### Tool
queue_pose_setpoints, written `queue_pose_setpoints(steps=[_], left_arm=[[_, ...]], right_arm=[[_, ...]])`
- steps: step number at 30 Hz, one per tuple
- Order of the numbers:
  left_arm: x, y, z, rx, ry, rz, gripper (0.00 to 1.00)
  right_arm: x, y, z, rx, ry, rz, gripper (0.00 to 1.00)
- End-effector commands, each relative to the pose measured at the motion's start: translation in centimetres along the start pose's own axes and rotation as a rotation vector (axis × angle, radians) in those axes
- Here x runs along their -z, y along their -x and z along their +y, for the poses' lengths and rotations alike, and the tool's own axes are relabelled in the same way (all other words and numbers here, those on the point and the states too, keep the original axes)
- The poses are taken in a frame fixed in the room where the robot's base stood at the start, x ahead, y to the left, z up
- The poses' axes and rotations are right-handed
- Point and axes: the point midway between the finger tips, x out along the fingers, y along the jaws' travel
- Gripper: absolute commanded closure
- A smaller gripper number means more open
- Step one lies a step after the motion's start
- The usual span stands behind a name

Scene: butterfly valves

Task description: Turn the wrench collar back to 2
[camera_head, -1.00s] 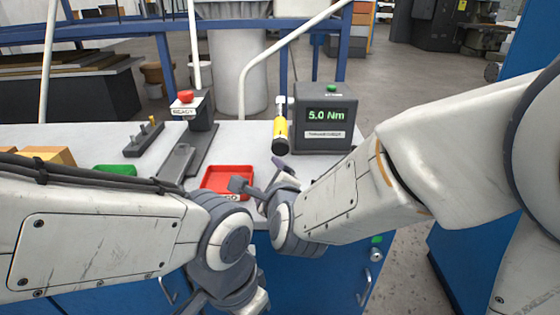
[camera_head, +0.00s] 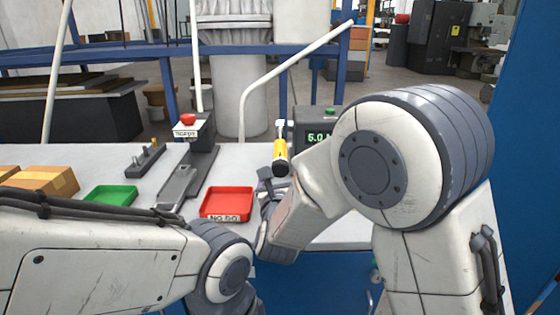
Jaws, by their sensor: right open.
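The wrench (camera_head: 280,152) has a yellow body and a dark lower end. It sits at the left side of the dark tester box (camera_head: 312,115), and I cannot read a scale on its collar. The box's green display shows "5.0"; my right arm covers the rest of it. My right gripper (camera_head: 268,178) is open, just below and in front of the wrench's dark end. I cannot tell whether they touch. My left arm comes in at the lower left, and its gripper is out of view.
A red tray (camera_head: 228,190) marked "NO GO" stands left of my right gripper. A green tray (camera_head: 112,195), cardboard boxes (camera_head: 42,180) and a dark stand with a red button (camera_head: 187,120) are farther left. A blue rail runs behind the table.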

Motion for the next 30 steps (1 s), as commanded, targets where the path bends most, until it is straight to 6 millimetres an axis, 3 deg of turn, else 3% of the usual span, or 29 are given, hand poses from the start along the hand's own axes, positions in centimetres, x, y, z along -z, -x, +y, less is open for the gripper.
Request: queue_pose_setpoints(steps=[6,14,18,21,30], left_arm=[[0.0,0.9,0.1,0.0,0.0,0.0,1.0],[0.0,0.8,0.1,0.0,0.0,0.0,1.0],[0.0,0.8,0.1,0.0,0.0,0.0,1.0],[0.0,0.8,0.1,0.0,0.0,0.0,1.0],[0.0,0.1,0.0,0.0,0.0,0.0,1.0]], right_arm=[[0.0,-1.6,-0.1,0.001,0.001,0.002,0.16],[0.1,-1.7,-0.1,0.0,0.001,0.001,0.16],[0.1,-1.6,-0.1,0.0,0.001,0.001,0.69],[0.1,-1.6,-0.1,0.0,0.001,0.001,1.0],[0.2,-1.6,0.0,0.002,0.039,-0.001,1.0]])
